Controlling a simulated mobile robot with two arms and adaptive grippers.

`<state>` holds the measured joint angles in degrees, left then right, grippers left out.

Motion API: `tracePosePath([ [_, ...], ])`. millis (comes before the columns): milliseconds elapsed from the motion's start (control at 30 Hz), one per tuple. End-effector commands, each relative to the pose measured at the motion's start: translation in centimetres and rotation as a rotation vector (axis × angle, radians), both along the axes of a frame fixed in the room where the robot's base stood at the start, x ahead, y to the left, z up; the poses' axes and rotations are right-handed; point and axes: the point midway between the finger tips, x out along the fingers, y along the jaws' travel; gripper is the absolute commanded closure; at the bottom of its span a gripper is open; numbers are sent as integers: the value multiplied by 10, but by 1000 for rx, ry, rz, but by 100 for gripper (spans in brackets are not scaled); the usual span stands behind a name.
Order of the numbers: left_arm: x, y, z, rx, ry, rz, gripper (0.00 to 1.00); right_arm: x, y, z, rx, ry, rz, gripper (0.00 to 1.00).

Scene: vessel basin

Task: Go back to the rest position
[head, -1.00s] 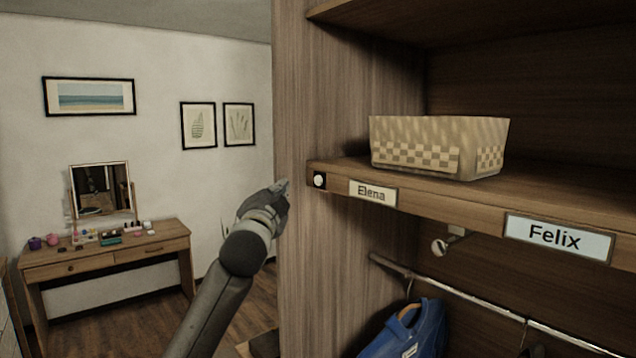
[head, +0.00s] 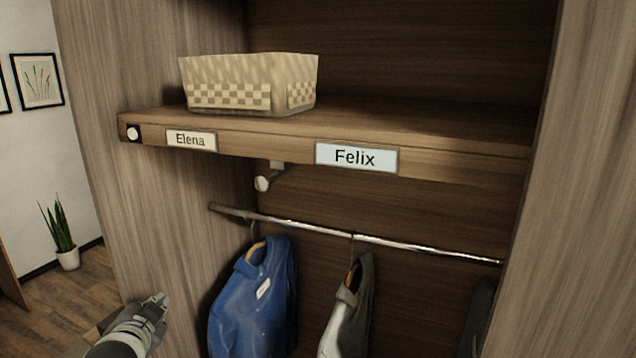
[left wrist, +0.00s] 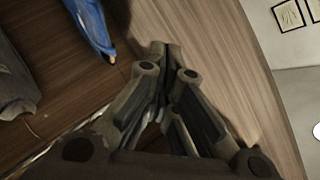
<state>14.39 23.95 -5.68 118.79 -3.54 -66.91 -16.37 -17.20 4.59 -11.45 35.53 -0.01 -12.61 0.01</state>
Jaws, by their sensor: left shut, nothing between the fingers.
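My left gripper (head: 158,302) is low at the left in the head view, in front of the wardrobe's left side panel. In the left wrist view its fingers (left wrist: 165,48) are closed together with nothing between them. The blue garment on a hanger (head: 252,300) hangs to the right of the gripper, apart from it. The same blue garment shows at the top left of the left wrist view (left wrist: 88,22). My right gripper is in neither view.
The wardrobe shelf (head: 440,128) carries a woven basket (head: 228,95) and the labels Elena (head: 191,140) and Felix (head: 355,157). Below, a metal rail (head: 400,243) holds several garments, one of them grey (head: 347,310). A potted plant (head: 62,235) stands on the floor at the left.

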Motion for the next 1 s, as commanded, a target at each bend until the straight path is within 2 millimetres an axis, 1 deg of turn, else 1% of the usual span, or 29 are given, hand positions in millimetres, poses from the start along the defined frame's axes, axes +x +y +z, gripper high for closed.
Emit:
tracePosePath([
  [33,-22,-14,-34,-50,69,-2,100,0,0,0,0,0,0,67],
  [67,-34,-21,-51,-78,106,-1,100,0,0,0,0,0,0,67],
  [100,-52,-30,-73,-116,155,4,100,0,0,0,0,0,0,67],
  [167,-80,-43,-103,-172,229,14,100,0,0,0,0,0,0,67],
  [200,-100,-51,-121,-208,280,23,100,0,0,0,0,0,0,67],
  [267,-131,-64,-145,-263,354,41,100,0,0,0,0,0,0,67],
  [300,-153,-71,-160,-298,403,54,100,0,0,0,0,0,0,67],
  [367,-183,-81,-177,-344,470,75,100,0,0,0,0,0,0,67],
  [400,-202,-87,-186,-374,511,91,100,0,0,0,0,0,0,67],
  [500,-243,-99,-204,-434,599,127,100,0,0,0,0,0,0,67],
  [600,-278,-109,-214,-483,674,161,100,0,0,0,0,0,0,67],
  [800,-341,-124,-225,-563,805,232,100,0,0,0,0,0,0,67],
  [833,-343,-125,-233,-567,812,238,100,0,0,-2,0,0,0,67],
  [900,-335,-125,-256,-560,816,238,100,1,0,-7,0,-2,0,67],
  [967,-331,-125,-273,-559,821,237,100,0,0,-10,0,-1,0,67],
  [1000,-329,-126,-285,-557,825,237,100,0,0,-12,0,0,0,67],
])
